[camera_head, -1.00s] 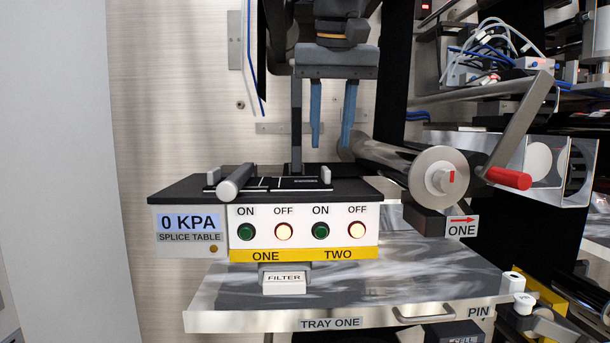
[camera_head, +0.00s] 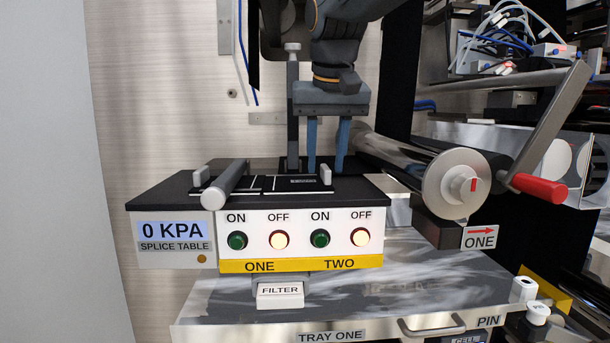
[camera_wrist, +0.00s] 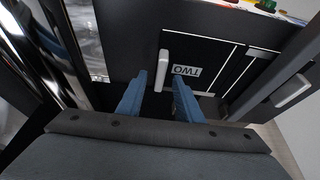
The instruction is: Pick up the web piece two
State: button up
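The splice table (camera_head: 150,203) has a black top. A black, flat piece (camera_wrist: 200,50) with white edge lines carries an upside-down label TWO in the wrist view; I take it for web piece two. It also shows small on the right half of the tabletop in the head view (camera_head: 305,187). In the wrist view my gripper (camera_wrist: 154,86) is near the piece's labelled end; whether the fingertips touch the table is unclear.
A white upright peg (camera_wrist: 163,70) stands beside the label, close to the fingers. A grey bar (camera_head: 226,184) lies across the table's left part. A roller with a red-handled crank (camera_head: 540,188) stands at right. Tray one (camera_head: 230,325) is below.

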jog(key=shift+w+f, duration=0.15)
jog(key=shift+f, duration=0.2)
jog(key=shift+c, duration=0.5)
grip_shut()
jog(key=shift+r, duration=0.1)
